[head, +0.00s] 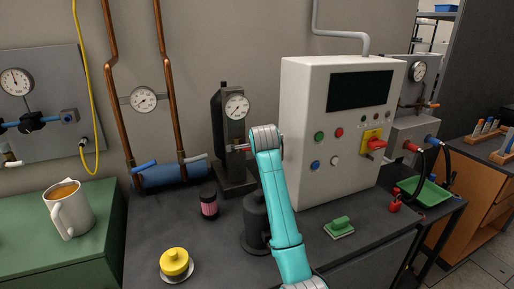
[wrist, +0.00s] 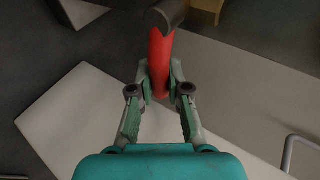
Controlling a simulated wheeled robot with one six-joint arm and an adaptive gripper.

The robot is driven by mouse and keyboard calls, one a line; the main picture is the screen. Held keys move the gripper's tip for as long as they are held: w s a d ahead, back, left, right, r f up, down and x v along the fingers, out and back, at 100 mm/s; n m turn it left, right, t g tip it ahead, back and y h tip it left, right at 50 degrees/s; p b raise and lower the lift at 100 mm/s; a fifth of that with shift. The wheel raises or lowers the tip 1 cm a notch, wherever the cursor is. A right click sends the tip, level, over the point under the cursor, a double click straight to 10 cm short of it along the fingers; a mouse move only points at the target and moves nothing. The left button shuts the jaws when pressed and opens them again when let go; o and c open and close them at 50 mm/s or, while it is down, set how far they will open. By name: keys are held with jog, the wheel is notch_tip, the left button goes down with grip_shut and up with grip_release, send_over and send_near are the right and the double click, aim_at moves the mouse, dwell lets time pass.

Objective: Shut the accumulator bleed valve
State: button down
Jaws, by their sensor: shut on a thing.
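In the wrist view a red lever handle (wrist: 160,62) runs up between my fingers, with a dark grey rounded part (wrist: 168,13) at its far end. My gripper (wrist: 160,72) is shut on this red handle, one finger on each side. In the head view my teal arm rises in front of the bench, and its upper end is beside a dark block with a round gauge (head: 236,107). A small pale fitting (head: 239,148) sticks out of that block near my arm. My fingers and the red handle cannot be made out in the head view.
A grey control cabinet (head: 318,185) stands close to the right of my arm. A black cylinder (head: 254,225) is partly behind my arm.

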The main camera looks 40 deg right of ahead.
jog(key=shift+f, duration=0.1)
jog(key=c, duration=1.1)
grip_release()
jog(key=v, duration=1.2)
